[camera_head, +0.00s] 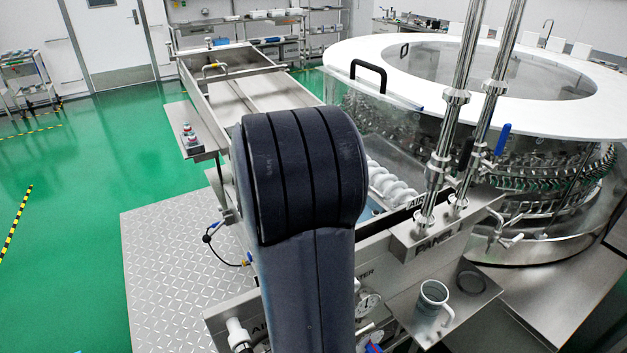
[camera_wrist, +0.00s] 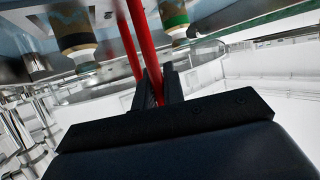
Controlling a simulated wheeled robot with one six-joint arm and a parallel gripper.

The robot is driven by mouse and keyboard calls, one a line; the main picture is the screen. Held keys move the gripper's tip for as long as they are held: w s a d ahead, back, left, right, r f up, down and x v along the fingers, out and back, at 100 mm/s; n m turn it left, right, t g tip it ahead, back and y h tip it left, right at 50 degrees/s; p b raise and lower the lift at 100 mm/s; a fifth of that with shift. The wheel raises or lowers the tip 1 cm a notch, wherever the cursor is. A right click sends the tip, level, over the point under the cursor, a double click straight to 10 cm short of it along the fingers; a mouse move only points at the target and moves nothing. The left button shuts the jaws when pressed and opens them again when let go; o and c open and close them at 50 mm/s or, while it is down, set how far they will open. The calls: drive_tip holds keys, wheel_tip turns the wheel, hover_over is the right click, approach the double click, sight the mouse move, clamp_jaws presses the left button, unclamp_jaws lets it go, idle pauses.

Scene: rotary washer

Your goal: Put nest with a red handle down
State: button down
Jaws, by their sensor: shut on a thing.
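In the wrist view the red handle (camera_wrist: 145,45) shows as two thin red bars that run up from between my fingers. My gripper (camera_wrist: 158,88) is shut on it, with black fingers on both sides. The handle rises towards a pale blue-grey surface at the top of the picture. I cannot tell whether that surface is the nest or part of the machine, nor whether it touches a support. In the head view my dark arm stands in the middle and hides my gripper and the nest.
The round washer (camera_head: 480,75) with a white top ring stands at the right. A steel trough (camera_head: 240,85) lies behind my arm. A metal mug (camera_head: 432,300) stands on a small shelf at lower right. Two steel pipes (camera_head: 465,60) rise right of my arm. Green floor (camera_head: 70,230) is open at left.

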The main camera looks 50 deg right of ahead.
drive_tip(key=shift+f, duration=0.4)
drive_tip(key=c, duration=1.5)
unclamp_jaws()
drive_tip(key=shift+r, duration=0.15)
